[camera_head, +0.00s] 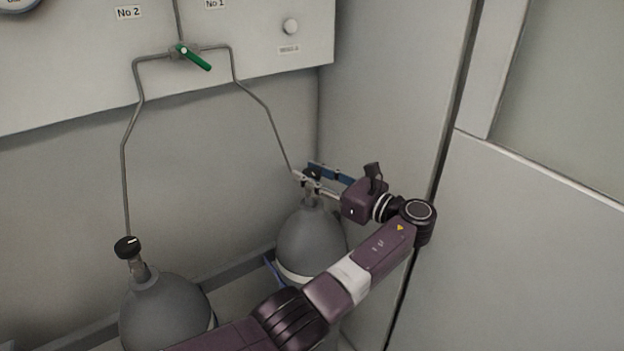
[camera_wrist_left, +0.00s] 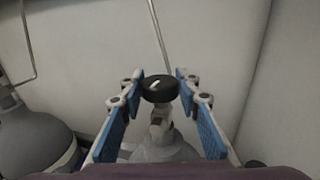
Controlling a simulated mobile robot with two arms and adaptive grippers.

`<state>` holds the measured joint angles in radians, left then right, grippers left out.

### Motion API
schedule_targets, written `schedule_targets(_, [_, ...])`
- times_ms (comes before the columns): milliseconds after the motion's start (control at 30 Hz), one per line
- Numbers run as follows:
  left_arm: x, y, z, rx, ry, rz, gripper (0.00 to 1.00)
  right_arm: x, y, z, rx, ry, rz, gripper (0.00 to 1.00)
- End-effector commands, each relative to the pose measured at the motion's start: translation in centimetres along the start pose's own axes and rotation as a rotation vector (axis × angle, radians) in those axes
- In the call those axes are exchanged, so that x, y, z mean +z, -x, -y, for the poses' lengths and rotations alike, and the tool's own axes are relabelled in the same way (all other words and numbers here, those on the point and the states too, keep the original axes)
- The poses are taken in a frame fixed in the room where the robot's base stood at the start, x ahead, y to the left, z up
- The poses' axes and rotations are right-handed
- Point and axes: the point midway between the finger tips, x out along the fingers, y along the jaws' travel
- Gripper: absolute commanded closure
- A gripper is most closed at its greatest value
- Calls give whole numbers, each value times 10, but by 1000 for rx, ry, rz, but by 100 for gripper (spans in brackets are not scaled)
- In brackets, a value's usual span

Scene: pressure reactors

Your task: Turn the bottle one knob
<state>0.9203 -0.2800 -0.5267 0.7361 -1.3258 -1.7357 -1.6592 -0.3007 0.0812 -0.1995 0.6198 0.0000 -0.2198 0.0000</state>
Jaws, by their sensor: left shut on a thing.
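The bottle one knob (camera_wrist_left: 160,88) is a round black knob with a white mark, on the valve of the right grey bottle (camera_head: 308,238). My left gripper (camera_head: 306,180) is at the top of this bottle, its arm coming in from the right side of it. In the left wrist view, its blue-padded fingers (camera_wrist_left: 158,90) stand on both sides of the knob and are shut on it. In the head view the fingers partly hide the knob. My right gripper is not in view.
A second grey bottle (camera_head: 165,312) with its own black knob (camera_head: 128,247) stands at the left. Thin pipes rise from both bottles to a green-handled valve (camera_head: 194,57) on the wall panel (camera_head: 262,40). A cabinet wall (camera_head: 385,100) is close on the right.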

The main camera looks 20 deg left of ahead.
Motion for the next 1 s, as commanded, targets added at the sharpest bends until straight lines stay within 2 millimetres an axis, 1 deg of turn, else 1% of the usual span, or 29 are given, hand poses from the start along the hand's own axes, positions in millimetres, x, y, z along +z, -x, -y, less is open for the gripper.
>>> schedule_targets(400, [2,-2,0,5,2,2,94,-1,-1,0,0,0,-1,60])
schedule_targets(433, [2,-2,0,5,2,2,69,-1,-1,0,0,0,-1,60])
schedule_targets(600, [1,-1,0,5,2,1,51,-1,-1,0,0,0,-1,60])
schedule_targets(867, [1,-1,0,5,1,1,51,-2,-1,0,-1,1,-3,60])
schedule_targets(967, [7,-1,0,4,2,1,51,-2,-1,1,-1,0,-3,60])
schedule_targets(1000, [12,-1,0,4,4,1,51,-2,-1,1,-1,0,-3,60])
